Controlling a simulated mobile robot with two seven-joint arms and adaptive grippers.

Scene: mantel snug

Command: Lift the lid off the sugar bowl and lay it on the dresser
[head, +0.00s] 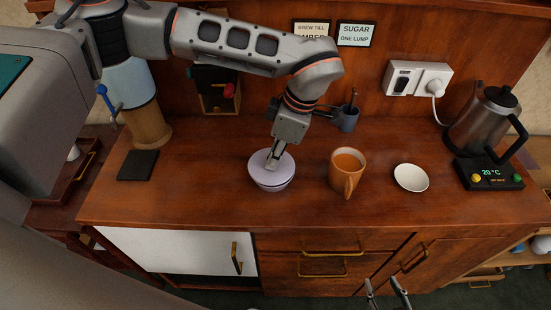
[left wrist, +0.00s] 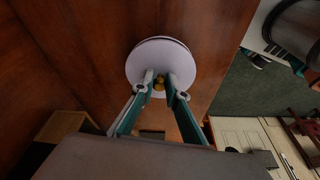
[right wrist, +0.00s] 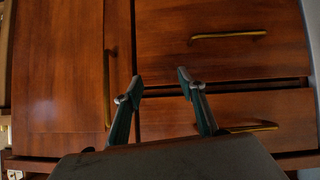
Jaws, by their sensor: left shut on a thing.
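The pale lilac sugar bowl (head: 272,187) stands on the wooden dresser top (head: 215,190), left of the orange mug. Its round lid (head: 286,171) is over the bowl's mouth; I cannot tell whether a small gap separates them. My left gripper (head: 273,161) points down at the lid's middle and is shut on its small gold knob. In the left wrist view the fingers (left wrist: 160,80) close around the knob (left wrist: 159,87) on the pale lid (left wrist: 150,60). My right gripper (head: 387,287) is open and empty in front of the dresser; its spread fingers (right wrist: 157,83) face the drawer fronts.
An orange mug (head: 346,170) and a white dish (head: 411,177) stand right of the bowl. A kettle (head: 482,122) is at the far right, a dark flat slab (head: 138,165) at the left. A small dark pot (head: 346,118) stands behind. Bare wood lies left of the bowl.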

